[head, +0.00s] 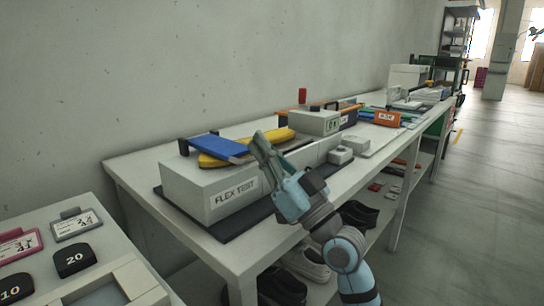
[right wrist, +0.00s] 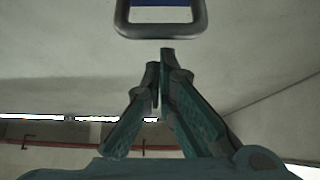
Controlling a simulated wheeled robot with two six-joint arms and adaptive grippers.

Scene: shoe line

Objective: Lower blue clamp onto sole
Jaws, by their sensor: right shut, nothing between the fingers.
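The blue clamp (head: 218,146) is a flat blue bar lying across the left part of the yellow sole (head: 268,145), on top of the grey FLEX TEST box (head: 190,186). I cannot tell whether clamp and sole touch. My right gripper (head: 259,138) is shut and empty, its fingertips at the clamp's near right end and hiding part of it and of the sole. In the right wrist view the closed fingertips (right wrist: 161,58) point up at a rounded grey metal loop (right wrist: 161,31), with a patch of blue inside it. My left gripper is not in view.
The box stands on a dark mat (head: 240,222) on a long white table (head: 130,177). A grey device (head: 314,122), small grey blocks (head: 350,146) and an orange box (head: 387,119) stand farther along. Shoes (head: 308,262) lie on the lower shelf. A side cabinet (head: 110,255) is at front left.

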